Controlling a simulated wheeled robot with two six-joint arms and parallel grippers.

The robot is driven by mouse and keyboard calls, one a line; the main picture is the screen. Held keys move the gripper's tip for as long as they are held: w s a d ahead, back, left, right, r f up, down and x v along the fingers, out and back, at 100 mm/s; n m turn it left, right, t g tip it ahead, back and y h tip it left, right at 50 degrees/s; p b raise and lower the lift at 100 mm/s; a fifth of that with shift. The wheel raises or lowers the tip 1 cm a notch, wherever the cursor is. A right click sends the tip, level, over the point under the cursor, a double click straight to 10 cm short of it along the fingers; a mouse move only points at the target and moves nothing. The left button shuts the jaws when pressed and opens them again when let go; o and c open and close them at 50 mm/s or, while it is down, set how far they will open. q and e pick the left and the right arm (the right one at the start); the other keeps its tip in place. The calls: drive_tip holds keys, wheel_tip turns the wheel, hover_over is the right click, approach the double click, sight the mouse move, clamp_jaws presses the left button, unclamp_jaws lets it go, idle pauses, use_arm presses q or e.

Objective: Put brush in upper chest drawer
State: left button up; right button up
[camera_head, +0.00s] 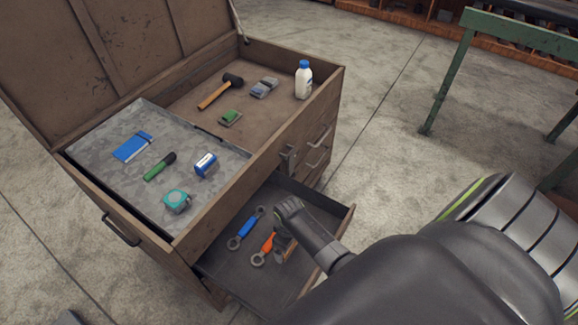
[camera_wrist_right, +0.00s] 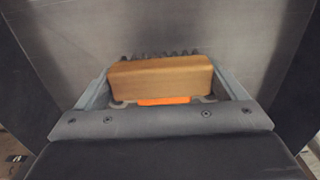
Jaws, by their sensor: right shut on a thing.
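The brush (camera_wrist_right: 160,77) has a tan wooden block, with dark bristles along its far edge in the right wrist view. My right gripper (camera_wrist_right: 163,92) is shut on this block, with a finger at each end. In the head view my right gripper (camera_head: 288,212) reaches down over the open upper chest drawer (camera_head: 268,291). The brush (camera_head: 287,246) shows only in part there, low inside the drawer, beside an orange wrench (camera_head: 266,250). I cannot tell whether it touches the drawer floor. My left gripper is not in view.
A blue wrench (camera_head: 245,229) lies in the drawer, left of the orange one. The drawer's near left floor is clear. Above, the open chest (camera_head: 283,57) holds a grey tray (camera_head: 110,172), a hammer (camera_head: 220,91) and a white bottle (camera_head: 303,82). A green bench (camera_head: 446,83) stands right.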

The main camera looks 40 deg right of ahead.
drive_tip(key=shift+f, duration=0.6)
drive_tip(key=o, duration=0.6)
drive_tip(key=shift+r, duration=0.1)
wheel_tip(320, 180, up, 13)
drive_tip(key=shift+r+p, duration=0.1)
drive_tip(key=shift+p, duration=1)
